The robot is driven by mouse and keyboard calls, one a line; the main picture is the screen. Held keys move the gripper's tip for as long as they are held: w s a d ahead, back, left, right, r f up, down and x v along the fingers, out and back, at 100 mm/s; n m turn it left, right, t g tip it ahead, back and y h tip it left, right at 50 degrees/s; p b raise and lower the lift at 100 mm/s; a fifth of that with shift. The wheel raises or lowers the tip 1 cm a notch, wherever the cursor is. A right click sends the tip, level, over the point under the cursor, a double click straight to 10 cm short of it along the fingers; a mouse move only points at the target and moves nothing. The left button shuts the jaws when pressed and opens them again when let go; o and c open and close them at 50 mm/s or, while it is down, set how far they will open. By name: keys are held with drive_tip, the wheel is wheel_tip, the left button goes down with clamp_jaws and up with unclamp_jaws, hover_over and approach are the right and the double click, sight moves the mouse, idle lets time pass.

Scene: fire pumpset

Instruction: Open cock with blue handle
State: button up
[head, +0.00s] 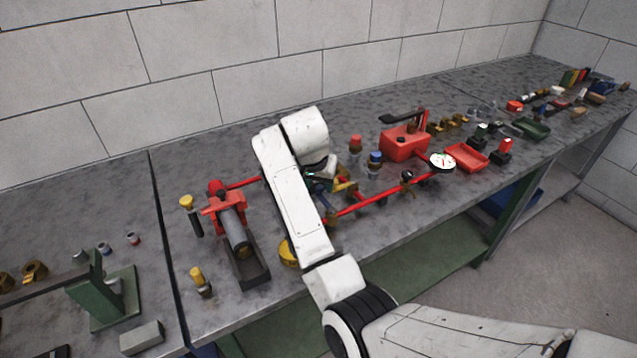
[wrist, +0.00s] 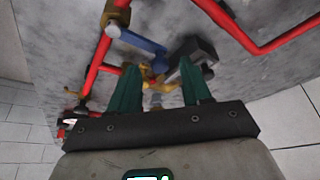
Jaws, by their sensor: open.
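The blue handle (wrist: 142,41) shows in the wrist view as a flat bar running from a brass fitting on the red pipe down toward a yellow-brass part. My gripper (wrist: 157,68) has two green fingers spread apart, with nothing held between them. The handle lies just beyond the fingertips, nearer the left finger. I cannot tell whether they touch. In the head view my white arm reaches over the red pipework (head: 358,207) and hides most of the cock and the fingers.
Brass fittings and a dark block (wrist: 198,52) lie close beyond the right finger. In the head view, a red pump box (head: 402,144), a white gauge (head: 442,161) and a red tray (head: 466,157) stand to the right. A red vice-like clamp (head: 222,204) stands left of my arm.

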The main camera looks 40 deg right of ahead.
drive_tip(key=shift+d+f, duration=0.15)
drive_tip(key=shift+f, duration=0.35)
clamp_jaws()
idle(0.4)
